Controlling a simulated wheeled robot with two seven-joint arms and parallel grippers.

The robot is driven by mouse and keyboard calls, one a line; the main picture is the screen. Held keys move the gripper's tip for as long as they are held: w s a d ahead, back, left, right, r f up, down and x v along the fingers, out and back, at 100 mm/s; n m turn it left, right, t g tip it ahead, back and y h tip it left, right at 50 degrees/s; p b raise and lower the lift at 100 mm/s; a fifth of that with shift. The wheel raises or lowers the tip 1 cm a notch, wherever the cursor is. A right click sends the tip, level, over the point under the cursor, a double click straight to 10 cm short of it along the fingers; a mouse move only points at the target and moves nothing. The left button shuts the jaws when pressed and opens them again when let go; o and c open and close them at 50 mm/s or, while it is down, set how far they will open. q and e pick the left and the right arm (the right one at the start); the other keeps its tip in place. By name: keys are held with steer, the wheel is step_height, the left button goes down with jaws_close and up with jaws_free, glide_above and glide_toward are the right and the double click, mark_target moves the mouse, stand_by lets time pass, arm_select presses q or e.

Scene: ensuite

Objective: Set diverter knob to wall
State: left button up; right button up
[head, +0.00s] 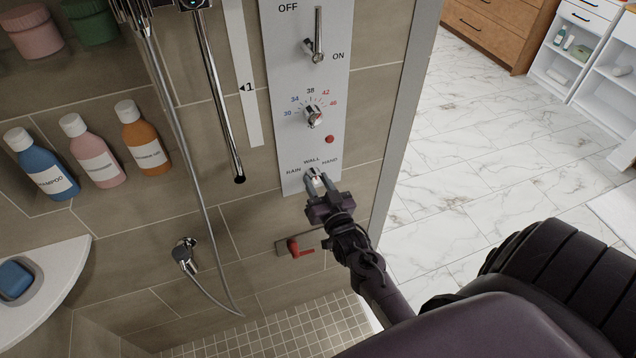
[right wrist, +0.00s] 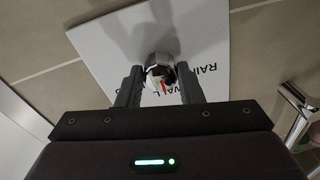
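The diverter knob (head: 314,179) is a small chrome knob at the bottom of the white control panel, under the labels RAIN, WALL and HAND (head: 312,162). My right gripper (head: 318,186) reaches it from below. In the right wrist view, the two dark fingers sit on either side of the knob (right wrist: 160,70), with no clear gap. A red mark on the knob (right wrist: 163,87) shows between the fingers and points roughly toward the WALL label, which is partly hidden there. My left gripper is not in view.
Above on the panel are the temperature knob (head: 313,115), a red button (head: 329,139) and the ON/OFF lever (head: 316,38). A shower hose (head: 195,165) hangs to the left, beside several bottles (head: 97,152).

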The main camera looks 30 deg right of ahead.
steer(key=o, duration=0.4)
steer(key=b+v, duration=0.2)
steer(key=v, duration=0.5)
steer(key=shift+s, duration=0.4)
steer(key=shift+a, duration=0.1)
